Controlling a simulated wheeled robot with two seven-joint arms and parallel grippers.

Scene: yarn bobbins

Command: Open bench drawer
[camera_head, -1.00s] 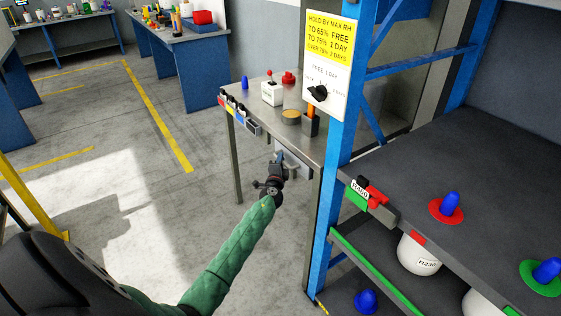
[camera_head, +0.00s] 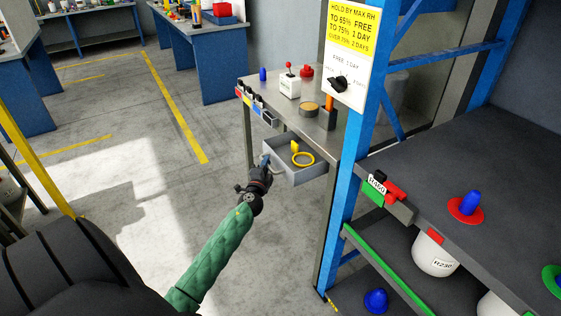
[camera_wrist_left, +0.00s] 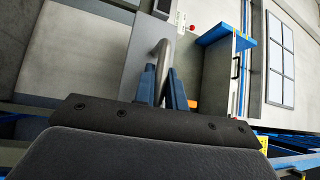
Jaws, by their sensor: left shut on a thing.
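The bench drawer (camera_head: 302,173) is pulled out from under the small steel bench (camera_head: 333,143). Inside it lie a yellow ring (camera_head: 303,158) and a small yellow upright piece. My left gripper (camera_head: 265,161) is at the drawer's front. In the left wrist view its blue fingers (camera_wrist_left: 161,88) are shut on the curved metal drawer handle (camera_wrist_left: 163,50), which stands out from the grey drawer front (camera_wrist_left: 140,45). The handle is mostly hidden by the gripper in the head view. My right gripper is not in view.
A blue rack post (camera_head: 360,140) with a yellow humidity sign (camera_head: 352,30) stands right of the bench. A dark shelf (camera_head: 440,150) holds bobbins on the right. Blue workbenches (camera_head: 205,65) stand at the back. The floor left of the drawer is clear.

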